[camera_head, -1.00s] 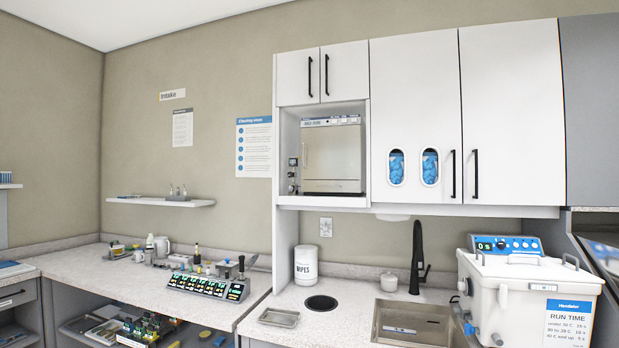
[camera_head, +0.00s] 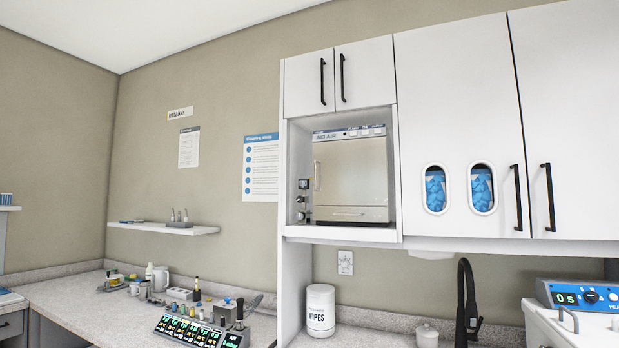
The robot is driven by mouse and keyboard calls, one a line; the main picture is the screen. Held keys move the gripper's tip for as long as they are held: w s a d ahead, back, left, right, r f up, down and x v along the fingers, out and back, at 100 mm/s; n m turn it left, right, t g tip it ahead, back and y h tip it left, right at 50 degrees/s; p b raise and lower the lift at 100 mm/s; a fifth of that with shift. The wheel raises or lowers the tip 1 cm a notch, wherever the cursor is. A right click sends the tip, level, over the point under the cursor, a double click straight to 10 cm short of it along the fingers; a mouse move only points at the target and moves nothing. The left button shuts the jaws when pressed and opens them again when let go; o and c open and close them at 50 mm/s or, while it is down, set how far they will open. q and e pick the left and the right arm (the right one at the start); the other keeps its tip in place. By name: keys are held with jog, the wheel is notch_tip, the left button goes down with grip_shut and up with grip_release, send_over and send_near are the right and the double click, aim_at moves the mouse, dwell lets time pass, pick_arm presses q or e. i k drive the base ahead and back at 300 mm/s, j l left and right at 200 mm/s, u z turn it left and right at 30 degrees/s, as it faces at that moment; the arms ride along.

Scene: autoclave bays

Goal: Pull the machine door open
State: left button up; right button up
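The machine (camera_head: 352,176) is a boxy unit with a beige-grey front, set in an open niche of the white wall cabinet. Its door (camera_head: 350,172) looks shut. A vertical handle (camera_head: 317,176) runs along the door's left side. A narrow control strip with small labels sits above the door. Small valves and fittings (camera_head: 303,200) stand at the machine's left side. Neither of my grippers shows in the head view.
White cabinet doors with black handles (camera_head: 518,198) flank the niche on the right. Below are a counter with a wipes tub (camera_head: 320,310), a black tap (camera_head: 467,305) and a white machine with a blue panel (camera_head: 580,294). A wall shelf (camera_head: 163,229) is at left.

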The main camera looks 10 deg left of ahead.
aim_at(353, 172)
jog(key=i+l+u, duration=0.2)
jog(key=i, duration=0.3)
jog(key=i+u, duration=0.15)
jog(key=i, duration=0.3)
